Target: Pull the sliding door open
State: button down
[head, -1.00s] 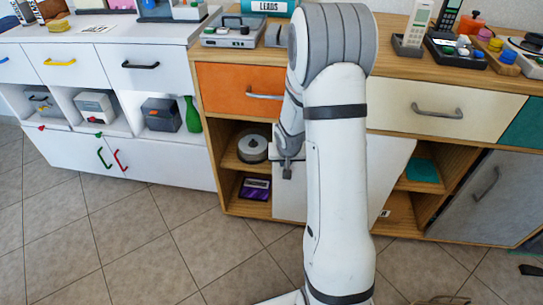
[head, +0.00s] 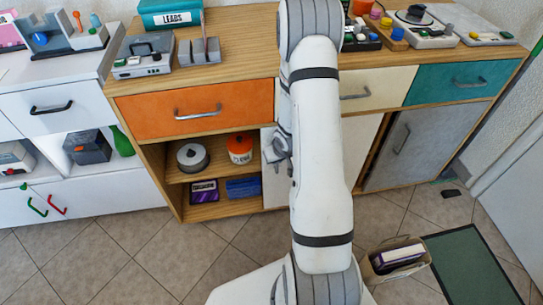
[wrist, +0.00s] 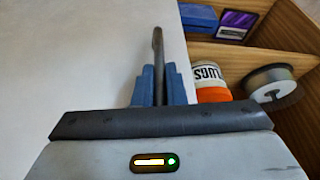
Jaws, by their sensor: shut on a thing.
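The sliding door (head: 361,150) is a plain white panel in the wooden cabinet, partly hidden behind my arm. It covers the middle and right of the shelf bay, and the left side is open. My gripper (head: 279,158) is at the door's left edge in the head view. In the wrist view, my gripper (wrist: 158,88) has its blue fingers shut around the upright dark handle (wrist: 157,45). The white door (wrist: 80,60) fills the left of that view.
The open shelves hold a disc spool (head: 193,157), an orange jar (head: 240,149), a purple box (head: 204,191) and a blue box (head: 243,188). A grey door (head: 400,150) is at the right. A bin (head: 398,258) stands on the floor near my arm.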

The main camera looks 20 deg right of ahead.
jog(key=shift+w+r, duration=0.2)
jog(key=shift+w, duration=0.2)
jog(key=c, duration=1.6)
grip_release()
jog(key=shift+f, duration=0.15)
jog(key=shift+c, duration=0.2)
jog(key=shift+o, duration=0.8)
jog(key=shift+s, duration=0.1)
jog(key=p+v, duration=0.3)
jog(key=v, duration=0.4)
jog(key=shift+s+r+p, duration=0.25)
jog(key=shift+r+p, duration=0.1)
jog(key=shift+p, duration=0.05)
